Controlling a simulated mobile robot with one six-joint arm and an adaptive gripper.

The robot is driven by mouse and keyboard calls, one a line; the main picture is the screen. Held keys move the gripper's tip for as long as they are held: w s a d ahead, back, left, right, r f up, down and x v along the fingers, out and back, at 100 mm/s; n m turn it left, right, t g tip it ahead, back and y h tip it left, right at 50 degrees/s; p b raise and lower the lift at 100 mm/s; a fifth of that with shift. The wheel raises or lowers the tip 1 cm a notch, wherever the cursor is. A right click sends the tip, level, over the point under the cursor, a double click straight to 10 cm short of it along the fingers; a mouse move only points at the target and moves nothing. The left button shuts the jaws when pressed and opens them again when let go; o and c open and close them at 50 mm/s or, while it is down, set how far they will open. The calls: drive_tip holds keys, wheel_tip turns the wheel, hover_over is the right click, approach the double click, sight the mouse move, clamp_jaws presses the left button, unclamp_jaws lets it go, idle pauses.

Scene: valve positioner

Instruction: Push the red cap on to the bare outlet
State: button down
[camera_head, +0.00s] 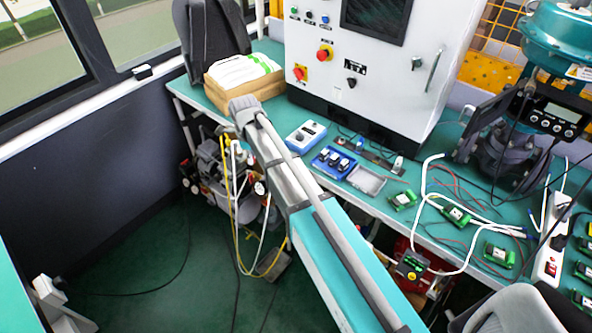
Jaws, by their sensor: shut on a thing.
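My arm crosses the middle of the view from the lower right up to a grey joint near the edge of the bench. My gripper cannot be made out; the arm's far end seems to lie behind or below that joint. Under the bench stands a small machine (208,172) with hoses and fittings, partly hidden by yellow and white lines and by my arm. Small reddish parts show on it, but they are too small to tell whether one is the red cap. I cannot pick out the bare outlet.
The green bench (400,222) carries a white control cabinet (345,75), a cardboard box (243,88), a blue box (306,136), several small green modules and loose cables. A teal valve unit (570,42) stands at the right. The floor (150,270) at lower left is mostly clear, with thin cables.

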drive_tip(key=shift+d, duration=0.1)
drive_tip(key=shift+m, duration=0.8)
drive_tip(key=d+f+b, duration=0.2)
drive_tip(key=d, duration=0.2)
drive_tip(key=d+f+b, duration=0.2)
drive_tip(key=d, duration=0.2)
drive_tip(key=s+d+f+b, duration=0.1)
drive_tip(key=d, duration=0.3)
drive_tip(key=shift+s+d+f+b, duration=0.1)
drive_tip(key=shift+d+f+b, duration=0.25)
drive_tip(key=shift+f+b, duration=0.05)
drive_tip(key=shift+d, duration=0.3)
drive_tip(key=shift+f, duration=0.25)
drive_tip(key=shift+f+b, duration=2.45)
drive_tip(key=shift+b, duration=0.2)
drive_tip(key=shift+f+b, duration=0.8)
drive_tip(key=shift+b, duration=0.05)
drive_tip(key=c, duration=0.5)
unclamp_jaws()
drive_tip(key=shift+c, duration=0.2)
drive_tip(key=shift+r, duration=0.15)
